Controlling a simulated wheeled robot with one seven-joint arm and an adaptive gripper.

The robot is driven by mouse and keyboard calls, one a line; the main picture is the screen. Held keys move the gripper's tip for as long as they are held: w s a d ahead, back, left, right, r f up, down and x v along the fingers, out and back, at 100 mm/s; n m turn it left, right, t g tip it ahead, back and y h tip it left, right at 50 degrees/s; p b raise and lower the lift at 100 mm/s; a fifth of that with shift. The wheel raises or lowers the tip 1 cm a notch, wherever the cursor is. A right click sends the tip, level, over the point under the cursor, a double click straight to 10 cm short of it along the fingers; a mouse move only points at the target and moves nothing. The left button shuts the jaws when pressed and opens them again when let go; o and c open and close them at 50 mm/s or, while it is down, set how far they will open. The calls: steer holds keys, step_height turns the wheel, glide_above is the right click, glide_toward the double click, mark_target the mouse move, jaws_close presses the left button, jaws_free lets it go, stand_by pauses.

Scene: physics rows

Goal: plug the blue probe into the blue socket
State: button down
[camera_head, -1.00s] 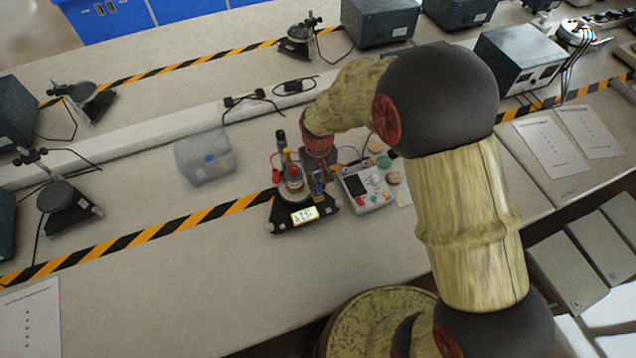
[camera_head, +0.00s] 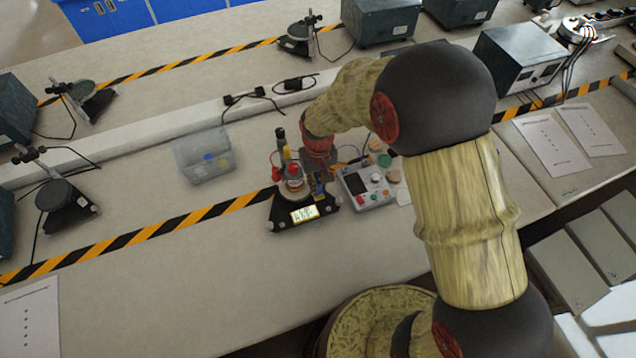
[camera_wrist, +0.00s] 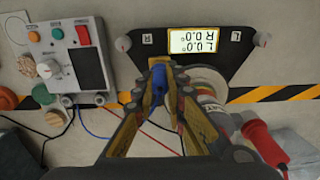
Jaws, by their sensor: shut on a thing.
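The blue probe (camera_wrist: 158,82) is between the fingers of my gripper (camera_wrist: 167,78) in the wrist view. My gripper is shut on it, close beside the black stand (camera_wrist: 140,48) with the lit display (camera_wrist: 198,40). In the head view my gripper (camera_head: 319,170) is at the right side of that stand (camera_head: 285,220), largely hidden by my wrist. A red probe (camera_wrist: 264,140) stands at the lower right in the wrist view. I cannot make out the blue socket, nor whether the probe's tip touches anything.
A grey control box (camera_head: 369,187) with buttons and wires stands just right of the stand. A clear bin (camera_head: 204,157) with small blue and yellow items is to the left. Striped tape (camera_head: 150,232) crosses the bench.

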steer(key=c, duration=1.8)
jaws_free()
steer(key=shift+o, duration=0.4)
steer(key=shift+o, duration=1.1)
steer(key=shift+r+p, duration=2.6)
steer(key=shift+r, duration=1.15)
